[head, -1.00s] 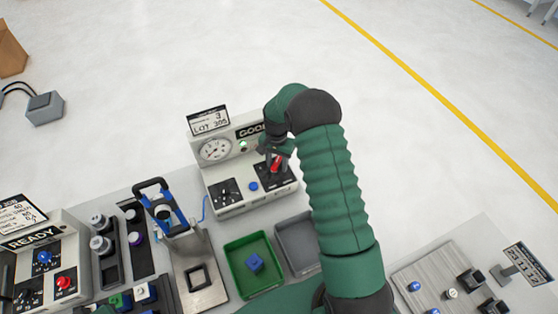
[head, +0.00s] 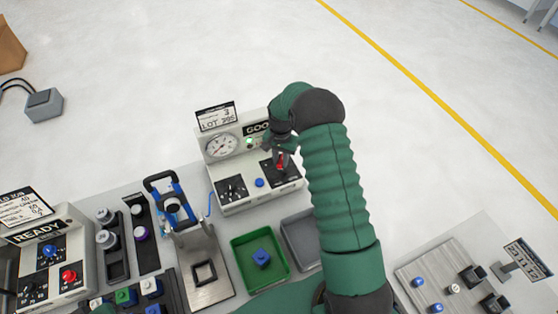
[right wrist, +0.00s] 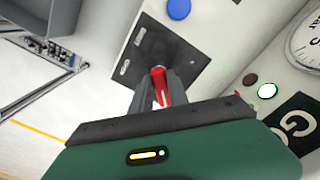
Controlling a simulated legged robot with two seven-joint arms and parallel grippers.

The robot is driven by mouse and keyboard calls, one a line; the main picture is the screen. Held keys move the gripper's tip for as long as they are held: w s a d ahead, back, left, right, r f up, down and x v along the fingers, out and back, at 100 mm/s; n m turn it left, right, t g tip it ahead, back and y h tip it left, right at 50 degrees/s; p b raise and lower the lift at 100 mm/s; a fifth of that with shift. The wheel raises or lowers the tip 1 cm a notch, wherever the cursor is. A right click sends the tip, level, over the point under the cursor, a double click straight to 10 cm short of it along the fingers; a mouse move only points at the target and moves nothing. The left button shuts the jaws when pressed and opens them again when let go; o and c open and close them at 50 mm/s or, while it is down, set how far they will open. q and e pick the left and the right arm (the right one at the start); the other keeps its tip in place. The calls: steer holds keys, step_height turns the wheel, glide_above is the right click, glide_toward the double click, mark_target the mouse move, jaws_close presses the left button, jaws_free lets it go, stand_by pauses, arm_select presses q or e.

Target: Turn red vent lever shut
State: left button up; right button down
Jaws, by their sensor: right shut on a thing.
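The red vent lever (head: 281,161) stands on a black plate at the right of the grey gauge box (head: 240,202). My right gripper (head: 282,152) reaches it from above, and my green arm hides part of the box's right side. In the right wrist view the red lever (right wrist: 160,84) sits between the two dark fingers of my right gripper (right wrist: 162,92), which are shut on it. The black plate (right wrist: 165,52) under the lever carries small white labels that I cannot read. My left gripper is not in view.
The gauge box has a round gauge (head: 222,147), a lit green lamp (head: 249,143), a black knob (head: 232,189) and a blue button (head: 260,183). A green tray (head: 241,273) with a blue block and a grey tray (head: 296,251) stand in front. A blue-handled press (head: 168,200) stands left.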

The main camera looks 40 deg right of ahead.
steer(key=shift+s+a+n, duration=0.1)
steer(key=shift+s+n, duration=0.05)
steer(key=shift+n, duration=0.15)
steer(key=shift+a+f+n+b, duration=0.2)
steer(key=shift+n+b, duration=0.15)
steer(key=shift+n, duration=0.75)
steer(key=n, duration=0.2)
steer(key=shift+n, duration=0.3)
steer(key=n, duration=0.3)
steer(key=shift+n+b, duration=0.3)
steer(key=shift+b, duration=0.1)
steer(key=n, duration=0.4)
steer(key=shift+n, duration=0.3)
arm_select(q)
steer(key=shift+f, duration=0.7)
arm_select(e)
steer(key=n, duration=0.4)
steer(key=shift+s+r, duration=0.1)
steer(key=shift+d+n, duration=0.15)
steer(key=shift+n, duration=0.15)
